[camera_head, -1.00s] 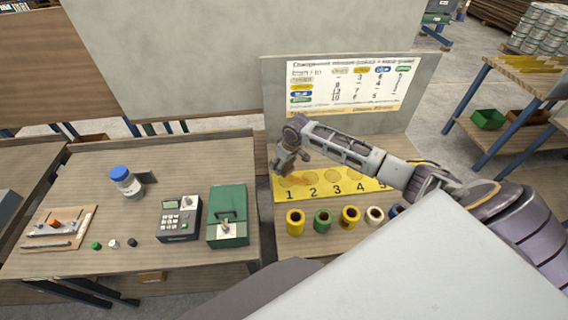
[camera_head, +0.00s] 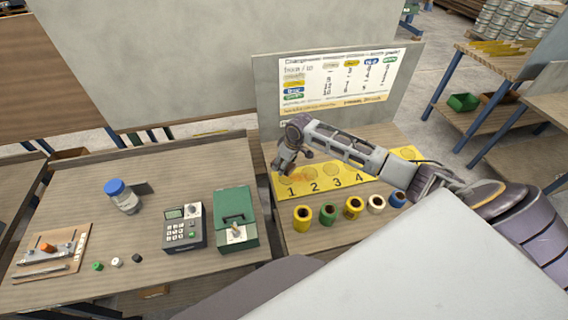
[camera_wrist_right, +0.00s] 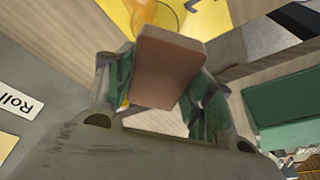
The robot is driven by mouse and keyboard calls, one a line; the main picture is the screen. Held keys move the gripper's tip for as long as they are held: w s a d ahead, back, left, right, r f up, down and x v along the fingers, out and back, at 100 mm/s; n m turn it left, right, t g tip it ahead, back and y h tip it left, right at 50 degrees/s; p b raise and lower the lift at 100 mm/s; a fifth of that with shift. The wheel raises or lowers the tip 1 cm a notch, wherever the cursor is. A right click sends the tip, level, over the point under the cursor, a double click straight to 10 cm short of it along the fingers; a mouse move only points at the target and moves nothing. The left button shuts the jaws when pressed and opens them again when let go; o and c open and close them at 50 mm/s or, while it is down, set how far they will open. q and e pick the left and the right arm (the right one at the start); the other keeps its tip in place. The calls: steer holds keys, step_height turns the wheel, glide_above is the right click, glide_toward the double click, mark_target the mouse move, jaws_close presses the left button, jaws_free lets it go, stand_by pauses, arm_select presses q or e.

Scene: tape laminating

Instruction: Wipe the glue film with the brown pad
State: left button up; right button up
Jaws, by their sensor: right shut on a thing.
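My right gripper (camera_head: 286,166) is over the left end of the yellow numbered board (camera_head: 335,181), near its number 1 spot. In the right wrist view the gripper (camera_wrist_right: 163,95) is shut on the brown pad (camera_wrist_right: 168,68), a reddish-brown block between its green fingers. A clear amber round patch (camera_wrist_right: 157,16) shows on the yellow board just beyond the pad; I cannot tell whether this is the glue film or whether the pad touches the board. In the head view the gripper hides most of the pad. My left gripper is not in view.
Several coloured rolls, including a yellow one (camera_head: 302,218), stand in a row in front of the board. A green box (camera_head: 236,219), a keypad device (camera_head: 185,227) and a blue-lidded jar (camera_head: 123,196) are on the left table. A chart panel (camera_head: 340,85) stands behind.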

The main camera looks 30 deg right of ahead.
steer(key=shift+n, duration=0.3)
steer(key=shift+d, duration=0.1)
steer(key=shift+n, duration=0.3)
steer(key=shift+s+f, duration=0.1)
